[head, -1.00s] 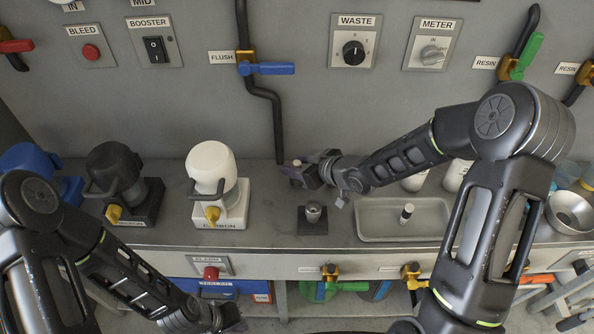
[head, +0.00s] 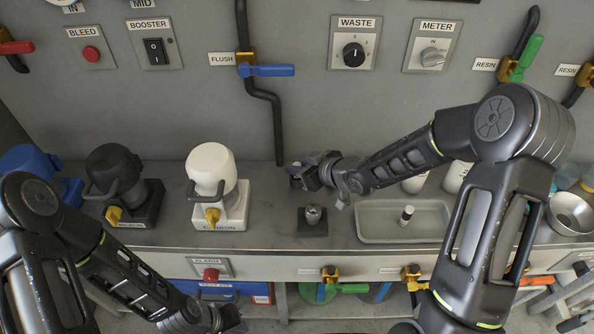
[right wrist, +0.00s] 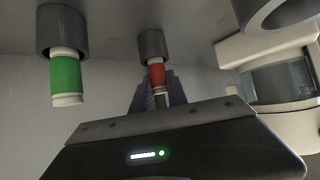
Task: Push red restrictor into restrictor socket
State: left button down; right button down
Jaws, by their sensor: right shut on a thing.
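My right gripper (head: 302,176) is above the counter, near the lower end of the dark pipe. In the right wrist view its purple fingers (right wrist: 157,98) are shut on the lower, pale end of the red restrictor (right wrist: 157,75). The red restrictor's upper end is at the mouth of a grey cylindrical socket (right wrist: 152,46) and seems to go into it; how deep I cannot tell. A second grey socket (right wrist: 64,28) to the left holds a green restrictor (right wrist: 66,75). My left gripper (head: 228,319) is at the bottom of the head view, away from this; its fingers are unclear.
A dark block with a metal fitting (head: 313,215) stands on the counter just below my right gripper. A grey tray (head: 375,236) lies to its right, with a small pale-topped cylinder (head: 407,214) in it. A white canister (head: 211,170) stands to the left.

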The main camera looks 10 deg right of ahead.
jog(key=shift+r, duration=0.1)
notch_tip(320, 180, up, 10)
jog(key=p, duration=0.2)
jog(key=shift+p, duration=0.3)
dwell(0.4)
